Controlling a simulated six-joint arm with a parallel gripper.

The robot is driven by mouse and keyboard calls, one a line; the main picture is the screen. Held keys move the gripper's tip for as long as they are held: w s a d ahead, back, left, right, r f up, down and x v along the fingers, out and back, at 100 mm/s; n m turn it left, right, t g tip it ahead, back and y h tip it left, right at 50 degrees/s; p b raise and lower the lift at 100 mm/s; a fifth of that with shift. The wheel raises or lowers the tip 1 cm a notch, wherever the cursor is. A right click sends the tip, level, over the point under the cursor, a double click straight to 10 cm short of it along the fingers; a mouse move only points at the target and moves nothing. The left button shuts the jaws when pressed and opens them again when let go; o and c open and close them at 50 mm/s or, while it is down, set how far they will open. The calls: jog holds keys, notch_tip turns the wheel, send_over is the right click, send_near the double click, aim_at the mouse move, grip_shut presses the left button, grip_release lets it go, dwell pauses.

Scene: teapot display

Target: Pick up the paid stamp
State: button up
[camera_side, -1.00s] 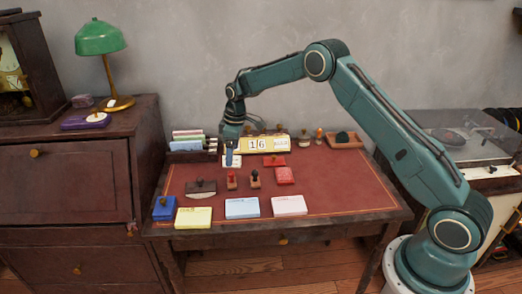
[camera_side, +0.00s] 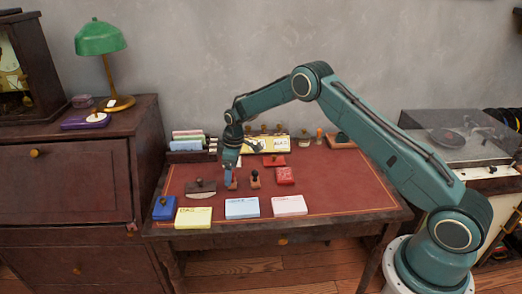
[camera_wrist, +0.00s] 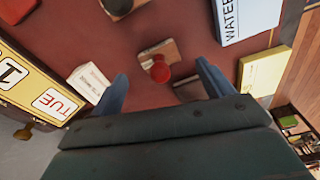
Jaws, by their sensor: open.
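A stamp with a round red handle on a small wooden block (camera_wrist: 160,68) lies between my fingertips in the wrist view. In the side view the red-handled stamp (camera_side: 232,184) is mostly hidden behind my gripper (camera_side: 230,175). A second stamp with a black handle (camera_side: 255,178) stands just to its right; its dark knob (camera_wrist: 118,6) shows at the top of the wrist view. No lettering on either stamp is readable, so I cannot tell which one is the paid stamp. My gripper (camera_wrist: 161,73) is open and empty, above the red-handled stamp, with a finger on each side.
A rocker blotter (camera_side: 201,188) lies close to the left. Red boxes (camera_side: 285,175) and the calendar (camera_side: 262,145) stand to the right and behind. Yellow (camera_side: 193,217), blue (camera_side: 242,208) and pink (camera_side: 289,205) pads line the front, with a blue box (camera_side: 164,208) beside them.

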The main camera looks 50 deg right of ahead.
jog(key=shift+w+a+f, duration=0.15)
jog(key=shift+f, duration=1.6)
jog(key=c, duration=1.1)
jog(key=shift+r, duration=0.1)
notch_tip(320, 180, up, 20)
jog(key=shift+f, duration=0.1)
